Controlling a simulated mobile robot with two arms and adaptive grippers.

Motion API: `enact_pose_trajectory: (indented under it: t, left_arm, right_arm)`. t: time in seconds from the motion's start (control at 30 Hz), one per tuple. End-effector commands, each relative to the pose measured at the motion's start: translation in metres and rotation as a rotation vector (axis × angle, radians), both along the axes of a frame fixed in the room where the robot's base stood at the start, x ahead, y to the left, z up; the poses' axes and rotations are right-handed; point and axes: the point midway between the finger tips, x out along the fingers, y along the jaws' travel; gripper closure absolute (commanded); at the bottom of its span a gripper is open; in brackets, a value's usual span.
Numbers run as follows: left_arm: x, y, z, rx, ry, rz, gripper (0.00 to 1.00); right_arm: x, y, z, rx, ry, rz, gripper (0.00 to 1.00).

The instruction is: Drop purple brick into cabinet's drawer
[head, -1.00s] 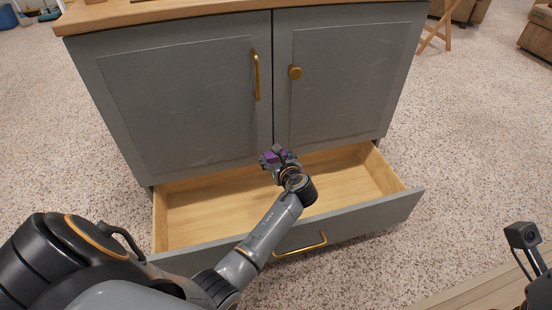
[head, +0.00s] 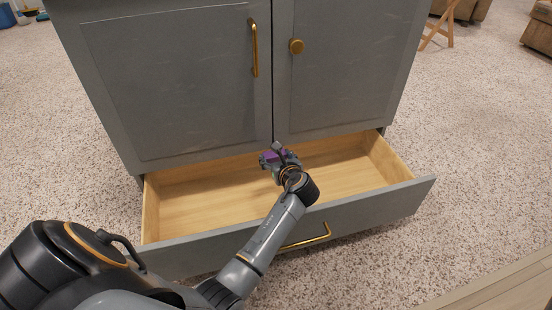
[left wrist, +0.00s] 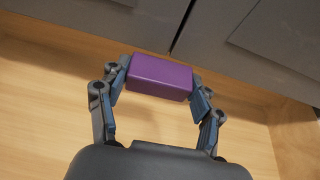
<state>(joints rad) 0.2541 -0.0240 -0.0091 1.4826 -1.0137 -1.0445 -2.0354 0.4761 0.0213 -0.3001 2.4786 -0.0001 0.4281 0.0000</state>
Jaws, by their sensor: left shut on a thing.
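The purple brick (left wrist: 158,78) is held between the two fingers of my left gripper (left wrist: 156,84) in the left wrist view. In the head view the brick (head: 270,157) shows as a small purple patch at the tip of my left gripper (head: 273,158), which partly hides it. The gripper is over the open drawer (head: 200,207), near its back and about midway across. The wooden drawer floor shows below the brick in the left wrist view. The grey cabinet (head: 180,85) stands behind it. My right gripper is not in view.
Two shut cabinet doors, with a brass handle (head: 254,48) and a brass knob (head: 296,46), rise just behind the gripper. The drawer front has a brass handle (head: 306,237). Speckled carpet (head: 480,130) lies clear to the right.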

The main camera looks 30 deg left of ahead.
Motion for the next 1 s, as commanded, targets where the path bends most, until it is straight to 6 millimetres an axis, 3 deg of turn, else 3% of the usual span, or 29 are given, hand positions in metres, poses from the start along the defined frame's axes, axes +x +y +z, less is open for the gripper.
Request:
enact_pose_trajectory:
  t: [0.13, 0.17, 0.3, 0.7, 1.0]
  left_arm:
    - [0.000, 0.000, 0.001, 0.000, 0.000, 0.000, 0.60]
    - [0.000, 0.000, 0.001, 0.000, 0.000, 0.000, 0.33]
    - [0.000, 0.000, 0.001, 0.000, 0.000, 0.000, 0.08]
    - [-0.002, -0.004, 0.002, 0.000, -0.001, -0.002, 0.08]
    - [-0.034, -0.043, 0.022, -0.003, -0.001, -0.003, 0.08]
  right_arm:
    - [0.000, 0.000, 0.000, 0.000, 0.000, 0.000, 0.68]
    - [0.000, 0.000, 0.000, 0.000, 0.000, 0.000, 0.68]
    - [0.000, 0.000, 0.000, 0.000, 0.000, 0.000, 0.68]
    - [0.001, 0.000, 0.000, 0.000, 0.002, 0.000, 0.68]
    - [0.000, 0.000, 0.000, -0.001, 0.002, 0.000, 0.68]
